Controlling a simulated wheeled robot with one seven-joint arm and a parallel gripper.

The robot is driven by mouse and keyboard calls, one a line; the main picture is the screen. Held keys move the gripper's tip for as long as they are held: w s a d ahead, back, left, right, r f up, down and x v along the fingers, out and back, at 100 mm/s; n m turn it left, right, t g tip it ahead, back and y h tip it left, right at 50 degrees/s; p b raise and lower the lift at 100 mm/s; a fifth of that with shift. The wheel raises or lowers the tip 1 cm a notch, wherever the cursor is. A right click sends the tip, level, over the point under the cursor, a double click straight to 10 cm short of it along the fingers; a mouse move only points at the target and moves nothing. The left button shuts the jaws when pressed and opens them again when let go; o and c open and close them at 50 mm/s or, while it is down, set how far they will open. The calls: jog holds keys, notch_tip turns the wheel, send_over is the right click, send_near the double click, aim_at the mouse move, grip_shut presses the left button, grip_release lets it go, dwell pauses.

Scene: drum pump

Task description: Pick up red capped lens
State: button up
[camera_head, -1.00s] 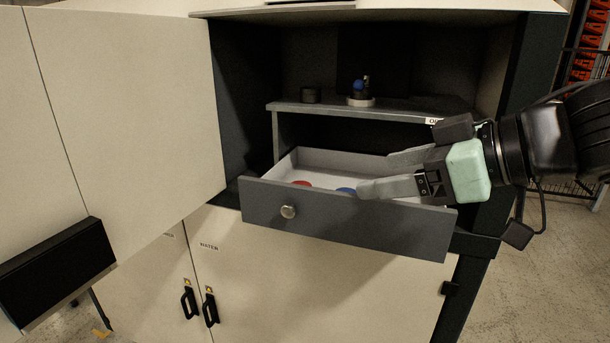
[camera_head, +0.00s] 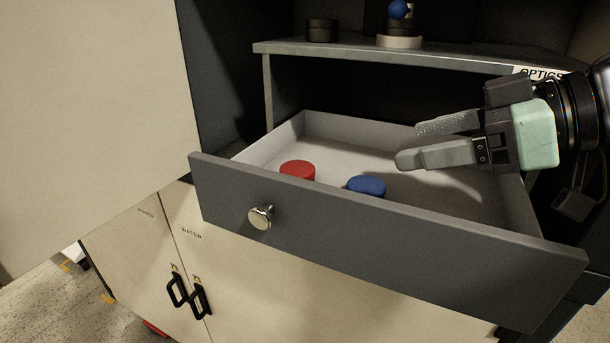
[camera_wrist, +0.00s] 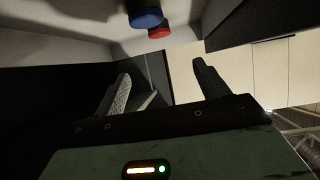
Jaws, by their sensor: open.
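The red capped lens (camera_head: 298,169) lies in the open grey drawer (camera_head: 370,232), toward its left front part. A blue capped piece (camera_head: 366,186) lies to its right, close to the front panel. My gripper (camera_head: 408,144) is open and empty over the right half of the drawer, pointing left, to the right of both caps. In the wrist view the red lens (camera_wrist: 159,32) and the blue piece (camera_wrist: 145,17) show at the top, beyond my open fingers (camera_wrist: 162,75). The lower part of the red lens is hidden by the drawer front in the head view.
The drawer has a round metal knob (camera_head: 261,217). A shelf (camera_head: 400,59) marked OPTICS runs above it, carrying a dark round piece (camera_head: 322,30) and a blue-topped piece on a white base (camera_head: 399,41). A white cabinet door (camera_head: 90,100) stands at the left.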

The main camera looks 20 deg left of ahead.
send_near(299, 167)
jog(key=shift+p+x, duration=0.3)
jog(key=shift+x, duration=0.6)
jog(key=shift+p+x, duration=0.6)
jog(key=shift+x, duration=2.45)
jog(key=c, duration=1.1)
